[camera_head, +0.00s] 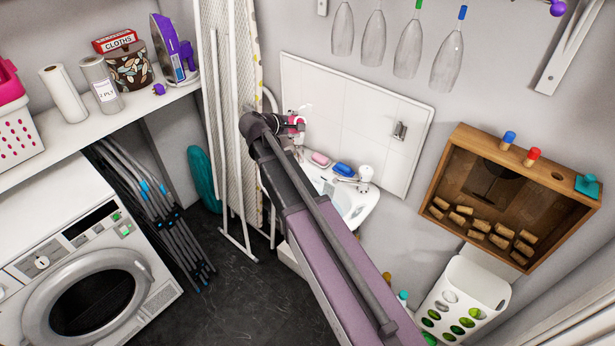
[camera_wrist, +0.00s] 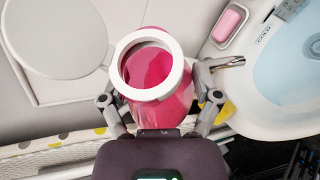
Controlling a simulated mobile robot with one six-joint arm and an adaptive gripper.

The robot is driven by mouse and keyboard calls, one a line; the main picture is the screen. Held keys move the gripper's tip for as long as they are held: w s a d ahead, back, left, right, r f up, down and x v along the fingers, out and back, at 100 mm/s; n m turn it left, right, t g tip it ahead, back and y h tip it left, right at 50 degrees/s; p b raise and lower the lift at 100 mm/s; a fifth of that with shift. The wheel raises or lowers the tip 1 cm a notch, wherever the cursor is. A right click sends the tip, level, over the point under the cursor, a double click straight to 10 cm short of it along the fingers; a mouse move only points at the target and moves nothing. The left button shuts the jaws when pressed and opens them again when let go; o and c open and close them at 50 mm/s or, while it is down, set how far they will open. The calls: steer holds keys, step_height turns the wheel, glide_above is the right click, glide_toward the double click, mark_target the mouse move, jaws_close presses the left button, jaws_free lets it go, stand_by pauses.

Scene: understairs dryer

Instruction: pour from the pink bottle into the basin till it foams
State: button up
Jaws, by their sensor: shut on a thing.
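The pink bottle (camera_wrist: 158,108) is in my gripper (camera_wrist: 160,100), with one finger on each side of it. Its white-rimmed mouth (camera_wrist: 172,92) faces the wrist camera, and pink shows inside. Its round white lid (camera_wrist: 55,38) hangs open to the left. The white basin (camera_wrist: 222,62) is to the right in the wrist view, holding pale blue water (camera_wrist: 285,75). The bottle is beside the basin's rim in that view. In the head view, my gripper (camera_head: 287,124) and a bit of the bottle (camera_head: 298,121) show above and behind the basin (camera_head: 372,199), which my arm partly hides.
Pink soap (camera_wrist: 229,24) lies in a dish on the basin's edge. A blue item (camera_head: 343,169) and the tap (camera_head: 364,177) are beside it. An ironing board (camera_head: 246,60) stands left of my gripper. A white wall panel (camera_head: 375,125) is behind the basin.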

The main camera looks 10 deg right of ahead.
mark_target(296, 132)
steer(key=shift+m+t, duration=0.6)
steer(key=shift+f+b, duration=2)
steer(key=shift+b, duration=0.4)
steer(key=shift+f+m+t+b, duration=0.5)
steer(key=shift+f+b, duration=0.6)
steer(key=shift+b, duration=0.55)
stand_by(0.6)
steer(key=shift+s+d+f+m+t+b, duration=0.15)
steer(key=shift+s+f+m+t+b, duration=0.25)
steer(key=shift+b, duration=0.3)
stand_by(1.1)
steer(key=shift+s+r, duration=0.1)
steer(key=shift+r, duration=0.05)
steer(key=shift+w+a+r+n+g+p, duration=0.2)
steer(key=shift+w+r+n+g+p, duration=0.15)
steer(key=shift+w+r+p, duration=0.45)
steer(key=r+p, duration=0.1)
steer(key=p, duration=0.1)
steer(key=r+n+g+p, duration=0.1)
steer(key=p, duration=0.1)
steer(key=shift+s+r+g, duration=0.15)
steer(key=shift+s+g, duration=0.1)
